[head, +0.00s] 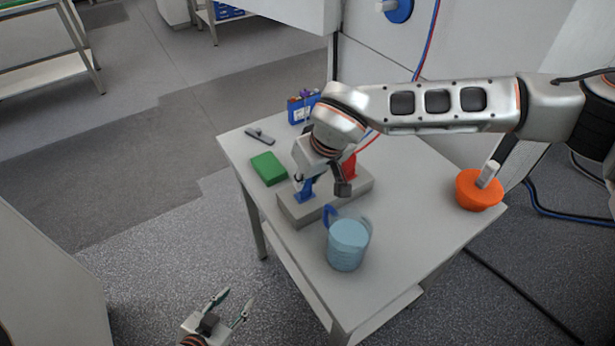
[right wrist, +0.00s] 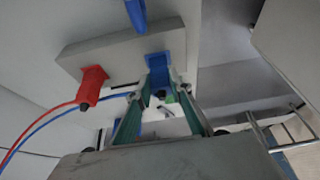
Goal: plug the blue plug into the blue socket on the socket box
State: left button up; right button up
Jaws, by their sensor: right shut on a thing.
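The grey socket box (head: 325,203) lies on the table and also shows in the right wrist view (right wrist: 118,48). My right gripper (head: 303,184) is over its left end, shut on the blue plug (head: 306,191). In the right wrist view the plug (right wrist: 157,68) shows between the fingertips, at the box's edge. The blue socket is hidden, and I cannot tell whether the plug is seated in it. A red plug (head: 350,166) stands on the box's far side. My left gripper (head: 235,300) is open and empty, low in front of the table.
A light blue mug (head: 347,245) with a darker handle stands close to the box's front. A green block (head: 268,168), a dark tool (head: 259,136) and a blue case (head: 300,110) lie beyond. An orange bowl (head: 478,190) is at the right. Red and blue cables (right wrist: 45,120) run beside the box.

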jog(key=shift+f, duration=0.15)
jog(key=o, duration=1.1)
jog(key=shift+o, duration=0.2)
jog(key=v, duration=1.2)
